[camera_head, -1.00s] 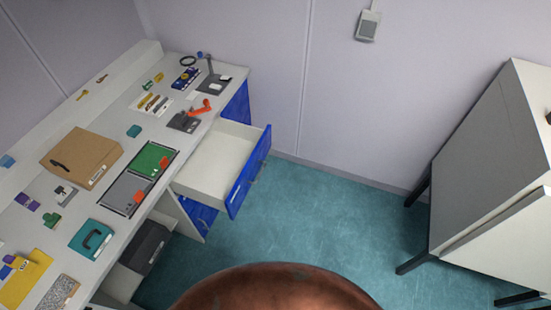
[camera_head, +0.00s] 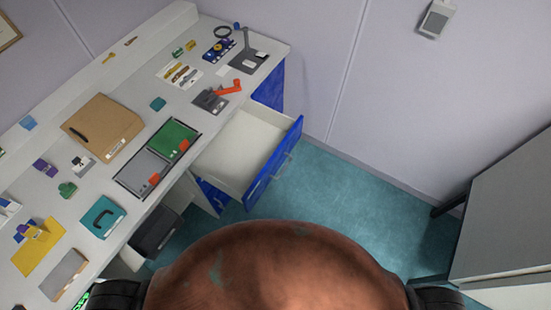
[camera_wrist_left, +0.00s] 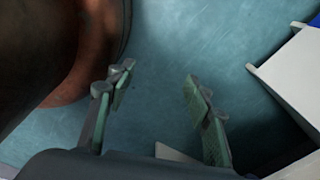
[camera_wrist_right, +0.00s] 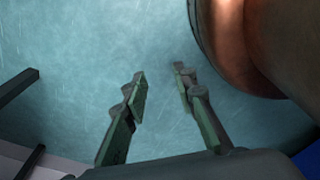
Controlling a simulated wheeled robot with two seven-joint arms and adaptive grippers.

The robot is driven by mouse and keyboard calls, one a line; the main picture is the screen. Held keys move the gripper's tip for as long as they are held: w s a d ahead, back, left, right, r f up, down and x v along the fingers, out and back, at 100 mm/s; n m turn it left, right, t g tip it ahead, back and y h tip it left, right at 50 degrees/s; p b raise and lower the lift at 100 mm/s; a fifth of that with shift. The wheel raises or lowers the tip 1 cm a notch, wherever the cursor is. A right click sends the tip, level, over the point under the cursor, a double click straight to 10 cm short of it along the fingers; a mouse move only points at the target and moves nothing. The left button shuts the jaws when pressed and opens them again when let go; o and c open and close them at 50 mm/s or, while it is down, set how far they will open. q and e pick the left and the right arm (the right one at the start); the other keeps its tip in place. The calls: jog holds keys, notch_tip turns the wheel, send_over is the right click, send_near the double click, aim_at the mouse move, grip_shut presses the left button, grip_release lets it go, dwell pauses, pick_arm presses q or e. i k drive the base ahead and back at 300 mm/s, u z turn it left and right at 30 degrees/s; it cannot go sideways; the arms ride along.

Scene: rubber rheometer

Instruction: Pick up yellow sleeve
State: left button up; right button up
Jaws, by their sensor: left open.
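A flat yellow sheet-like piece (camera_head: 40,248), which looks like the yellow sleeve, lies on the bench at the lower left of the head view. Small blue and purple items sit at its upper left part. My left gripper (camera_wrist_left: 158,80) is open and empty over the teal floor in the left wrist view. My right gripper (camera_wrist_right: 160,80) is also open and empty over the floor in the right wrist view. Neither gripper shows in the head view, and both are away from the sleeve.
The white bench (camera_head: 95,210) also holds a teal case (camera_head: 102,216), a grey panel (camera_head: 64,275), a cardboard box (camera_head: 102,131) and a green-grey tray (camera_head: 147,172). An open drawer (camera_head: 240,150) juts out over the floor. A grey cabinet (camera_head: 505,215) stands at the right.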

aim_at(39, 233)
jog(key=u, duration=1.5)
